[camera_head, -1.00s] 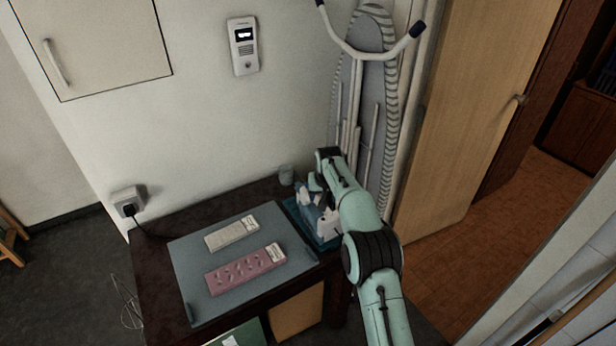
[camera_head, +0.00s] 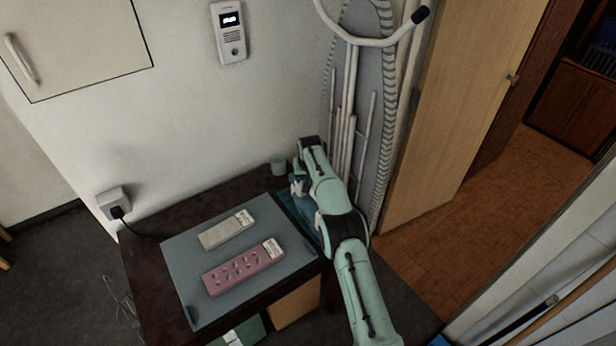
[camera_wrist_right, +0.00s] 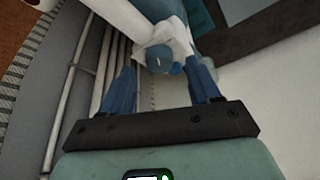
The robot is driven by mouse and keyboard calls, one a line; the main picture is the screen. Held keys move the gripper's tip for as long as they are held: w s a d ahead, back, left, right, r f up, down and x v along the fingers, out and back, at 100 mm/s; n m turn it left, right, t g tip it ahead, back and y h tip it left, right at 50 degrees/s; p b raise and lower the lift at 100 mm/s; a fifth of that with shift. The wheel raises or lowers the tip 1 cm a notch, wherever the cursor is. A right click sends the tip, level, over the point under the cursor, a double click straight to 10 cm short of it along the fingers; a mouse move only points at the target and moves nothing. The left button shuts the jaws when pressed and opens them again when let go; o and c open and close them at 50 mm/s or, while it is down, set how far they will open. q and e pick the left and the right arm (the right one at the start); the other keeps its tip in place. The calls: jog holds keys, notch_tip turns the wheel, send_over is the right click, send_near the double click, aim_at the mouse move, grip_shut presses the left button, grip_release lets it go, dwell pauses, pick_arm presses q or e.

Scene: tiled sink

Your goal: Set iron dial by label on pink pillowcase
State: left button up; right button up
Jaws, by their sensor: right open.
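The folded pink pillowcase (camera_head: 240,273) lies on the grey mat, with a white label (camera_head: 273,248) at its right end; the label's print is too small to read. The iron (camera_wrist_right: 172,36) is white and blue in the right wrist view, with a round blue dial (camera_wrist_right: 159,58) on its near end. My right gripper (camera_wrist_right: 161,68) is open, its blue fingers on either side of the dial; I cannot tell whether they touch it. In the head view my right gripper (camera_head: 298,187) and arm hide most of the iron. My left gripper is out of view.
A pale labelled cloth (camera_head: 222,234) lies behind the pink one on the grey mat (camera_head: 190,270), on a dark table (camera_head: 145,285). An ironing board (camera_head: 367,100) leans on the wall. A plug and cord (camera_head: 118,212) are at left.

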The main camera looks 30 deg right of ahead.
jog(key=shift+x, duration=0.9)
jog(key=shift+c, duration=0.6)
jog(key=c, duration=0.9)
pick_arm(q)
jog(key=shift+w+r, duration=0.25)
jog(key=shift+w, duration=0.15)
pick_arm(e)
jog(key=shift+r+m+h, duration=0.1)
jog(key=shift+m+h, duration=0.2)
jog(key=shift+m, duration=0.5)
